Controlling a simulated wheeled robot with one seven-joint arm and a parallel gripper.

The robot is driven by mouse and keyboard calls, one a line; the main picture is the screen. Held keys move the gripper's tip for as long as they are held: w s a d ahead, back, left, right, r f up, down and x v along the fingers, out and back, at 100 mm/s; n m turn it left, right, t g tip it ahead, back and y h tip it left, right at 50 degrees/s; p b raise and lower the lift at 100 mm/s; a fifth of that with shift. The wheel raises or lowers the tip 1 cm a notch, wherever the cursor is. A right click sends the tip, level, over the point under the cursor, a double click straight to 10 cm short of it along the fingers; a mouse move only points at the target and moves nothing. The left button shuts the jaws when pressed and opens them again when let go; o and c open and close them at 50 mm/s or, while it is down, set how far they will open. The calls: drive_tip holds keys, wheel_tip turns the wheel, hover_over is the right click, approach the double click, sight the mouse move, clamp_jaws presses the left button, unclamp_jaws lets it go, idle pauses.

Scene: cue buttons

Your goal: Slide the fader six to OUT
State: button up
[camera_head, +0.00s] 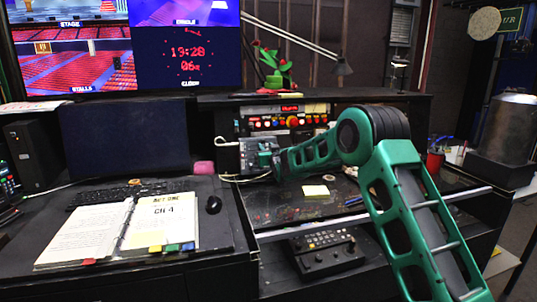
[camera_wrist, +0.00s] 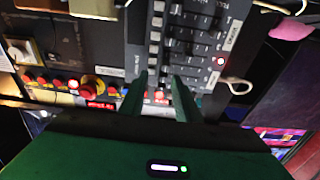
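A dark fader panel (camera_wrist: 205,45) fills the upper middle of the wrist view, turned on its side, with several parallel slots and a line of pale caps (camera_wrist: 156,36) along one side. Its printed labels are too small to read, so I cannot tell which fader is six. In the head view the panel (camera_head: 247,150) stands on the desk's back ledge, partly covered by my gripper (camera_head: 268,160). My gripper (camera_wrist: 160,77) shows two green fingers apart with nothing between them. The fingertips are over the panel's lower edge in the wrist view; I cannot tell whether they touch it.
Beside the panel is a row of coloured buttons (camera_head: 290,121), with a large red one (camera_wrist: 93,88). A small black console (camera_head: 325,252) sits below on a shelf. An open binder (camera_head: 115,228) and a mouse (camera_head: 213,204) lie on the left desk. A cable (camera_wrist: 238,86) loops beside the panel.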

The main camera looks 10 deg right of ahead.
drive_tip(key=s+d, duration=0.1)
drive_tip(key=s, duration=0.9)
drive_tip(key=shift+d, duration=0.4)
drive_tip(key=shift+s+d+f, duration=0.1)
drive_tip(key=s+d+f+m+g+h, duration=0.2)
drive_tip(key=s+d+m+g+h, duration=0.5)
drive_tip(key=s+d, duration=2)
drive_tip(key=s+f+g+y, duration=0.1)
drive_tip(key=s+f+g, duration=0.1)
drive_tip(key=s, duration=1.1)
drive_tip(key=s+f+g+y, duration=0.1)
drive_tip(key=s+g, duration=0.4)
drive_tip(key=s, duration=0.8)
drive_tip(key=s+f+m+g+y, duration=0.1)
drive_tip(key=s+g, duration=0.3)
drive_tip(key=s, duration=0.8)
drive_tip(key=shift+s+d+f+y, duration=0.3)
drive_tip(key=shift+s+f+y, duration=0.1)
drive_tip(key=shift+f+y, duration=0.35)
